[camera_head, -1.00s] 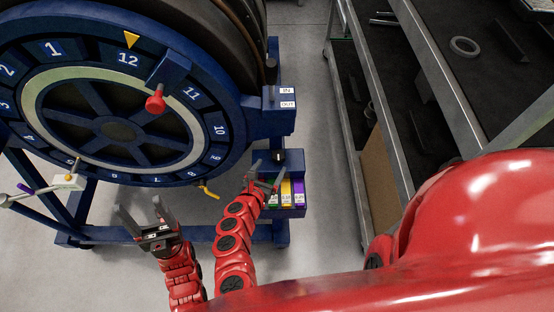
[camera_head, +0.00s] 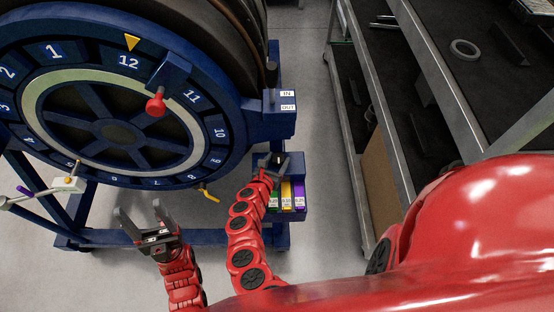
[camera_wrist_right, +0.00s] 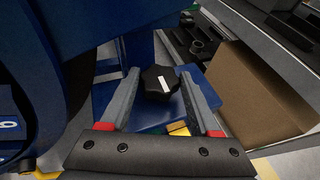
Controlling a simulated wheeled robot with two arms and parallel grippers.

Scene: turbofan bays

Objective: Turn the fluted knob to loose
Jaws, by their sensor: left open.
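The fluted knob (camera_wrist_right: 160,82) is black with a white pointer mark, on a blue panel. In the right wrist view it lies between the two fingers of my right gripper (camera_wrist_right: 157,98), with gaps visible on both sides. In the head view the knob (camera_head: 277,158) is partly hidden by my right gripper (camera_head: 279,165), which is at the blue box on the stand. My right gripper is open around the knob. My left gripper (camera_head: 141,222) is open and empty in front of the wheel's lower part.
The blue numbered wheel (camera_head: 107,55) with a red knob (camera_head: 156,104) stands left of the box. Coloured tags (camera_head: 287,196) sit below the knob. A yellow hook (camera_head: 209,195) hangs nearby. A grey shelf cart (camera_head: 395,130) stands right. A cardboard box (camera_wrist_right: 255,95) shows in the wrist view.

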